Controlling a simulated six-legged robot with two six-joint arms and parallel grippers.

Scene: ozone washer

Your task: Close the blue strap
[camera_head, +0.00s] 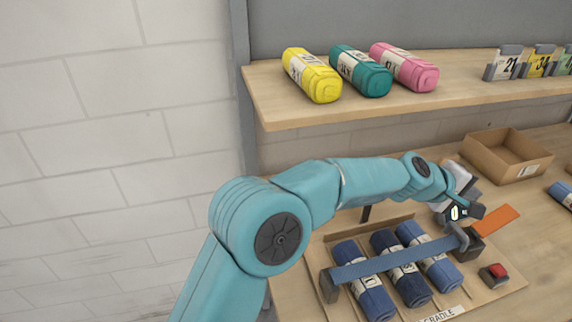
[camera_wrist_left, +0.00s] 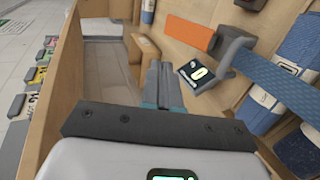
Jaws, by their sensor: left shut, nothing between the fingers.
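The blue strap (camera_head: 395,261) runs across several blue rolls (camera_head: 411,285) in the cradle, from a dark post (camera_head: 328,286) at left to a grey lever-like buckle (camera_head: 459,237) at right. In the left wrist view the strap (camera_wrist_left: 290,85) meets the grey lever (camera_wrist_left: 233,47), beside a dark block with a lit display (camera_wrist_left: 200,75). Whether the buckle is latched cannot be told.
A red button (camera_head: 496,270) sits right of the cradle (camera_head: 492,295). An open cardboard box (camera_head: 506,157) stands behind my gripper. The shelf (camera_head: 400,97) above holds yellow, green and pink rolls and number cards. Another blue roll (camera_head: 562,194) lies at the right edge.

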